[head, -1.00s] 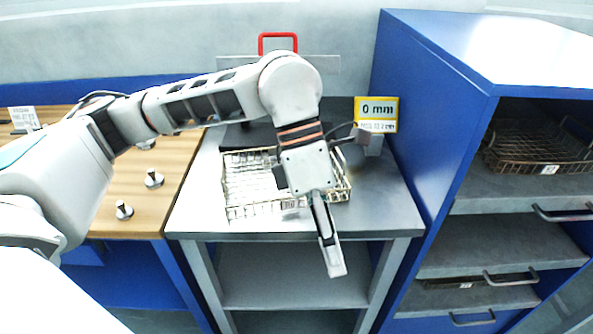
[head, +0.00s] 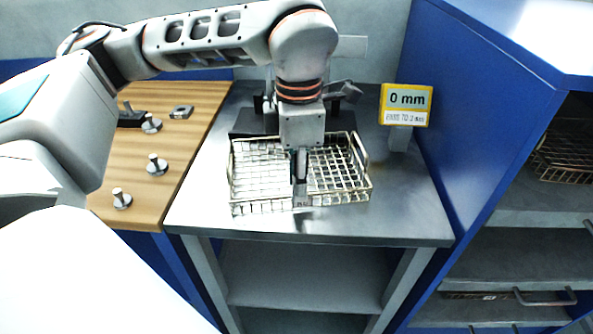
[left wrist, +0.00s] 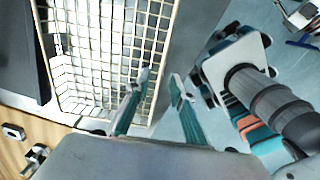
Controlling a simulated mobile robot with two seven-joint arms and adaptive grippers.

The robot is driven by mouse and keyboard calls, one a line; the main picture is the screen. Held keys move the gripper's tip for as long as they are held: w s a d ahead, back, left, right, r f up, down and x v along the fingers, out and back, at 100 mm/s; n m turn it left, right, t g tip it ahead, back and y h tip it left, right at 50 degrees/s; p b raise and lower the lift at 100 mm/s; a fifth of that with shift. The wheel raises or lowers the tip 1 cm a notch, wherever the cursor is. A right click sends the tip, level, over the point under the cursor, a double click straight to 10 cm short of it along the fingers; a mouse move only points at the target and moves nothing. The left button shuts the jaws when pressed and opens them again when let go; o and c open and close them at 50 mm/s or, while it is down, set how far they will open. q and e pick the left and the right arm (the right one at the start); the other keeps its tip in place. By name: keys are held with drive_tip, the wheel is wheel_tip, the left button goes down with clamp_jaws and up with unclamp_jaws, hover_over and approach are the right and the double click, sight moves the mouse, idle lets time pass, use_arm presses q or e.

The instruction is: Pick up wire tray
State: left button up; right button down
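The wire tray (head: 345,172), a shallow light-metal mesh basket, rests on the grey metal bench top. My left gripper (head: 300,190) points down at the middle of the tray's front wall. In the left wrist view the tray (left wrist: 95,50) fills the upper left, and the left gripper (left wrist: 160,86) shows two teal-padded fingers apart. One fingertip is over the tray's inner side and the other outside its rim, with the wall between them. Whether either finger touches the wire is not clear. My right gripper is not in view.
A yellow "0 mm" display (head: 405,104) stands behind the tray to the right. A wooden top (head: 190,135) with several metal knobs adjoins on the left. A blue cabinet (head: 480,120) with shelves stands on the right. The bench top (head: 400,205) is clear right of the tray.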

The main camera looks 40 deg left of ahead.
use_arm(q)
wheel_tip(320, 180, down, 4)
drive_tip(key=shift+d, duration=0.15)
drive_tip(key=shift+r, duration=0.1)
clamp_jaws()
drive_tip(key=shift+w, duration=0.1)
